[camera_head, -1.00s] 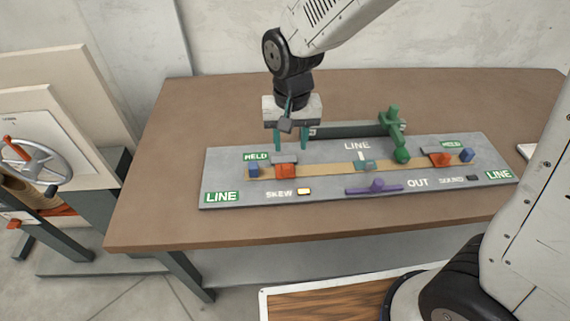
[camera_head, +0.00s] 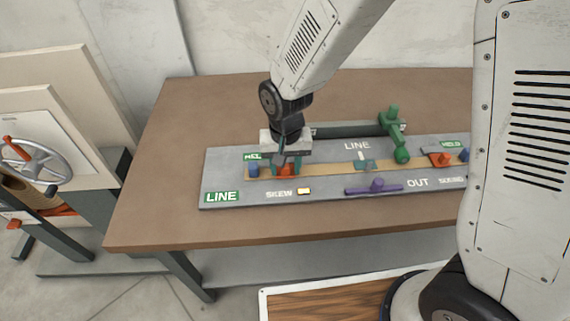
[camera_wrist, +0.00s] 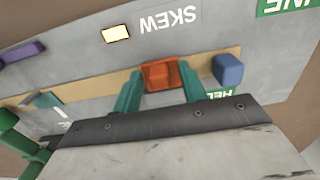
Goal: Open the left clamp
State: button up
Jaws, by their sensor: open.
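The left clamp is an orange-red block (camera_head: 286,169) on the tan strip of the grey panel, near the panel's left end. It also shows in the wrist view as an orange block (camera_wrist: 160,76). My gripper (camera_head: 286,168) is lowered over it with its green fingers open. In the wrist view my gripper (camera_wrist: 160,82) has one finger on each side of the orange block. I cannot tell whether the fingers touch it. The clamp's rear part is hidden under my gripper.
A blue block (camera_head: 254,170) stands just left of the clamp, close to a finger. A green lever (camera_head: 396,135), purple handle (camera_head: 376,187) and right orange clamp (camera_head: 440,159) are further right on the grey panel (camera_head: 240,186). The brown table (camera_head: 200,110) is clear behind.

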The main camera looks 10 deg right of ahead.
grip_shut()
jog(key=shift+w+r+g, duration=0.1)
jog(key=shift+w+g, duration=0.05)
jog(key=shift+g, duration=0.15)
jog(key=g, duration=0.1)
jog(key=w+g, duration=0.1)
jog(key=g, duration=0.1)
jog(key=w+r+g, duration=0.1)
jog(key=shift+g, duration=0.4)
jog(key=g, duration=0.1)
jog(key=w+g, duration=0.1)
jog(key=g, duration=0.1)
jog(key=shift+w+r, duration=0.1)
jog(key=shift+w, duration=0.05)
jog(key=shift+w+g, duration=0.35)
jog(key=shift+g, duration=0.65)
jog(key=shift+w+g, duration=0.35)
jog(key=shift+g, duration=0.65)
grip_release()
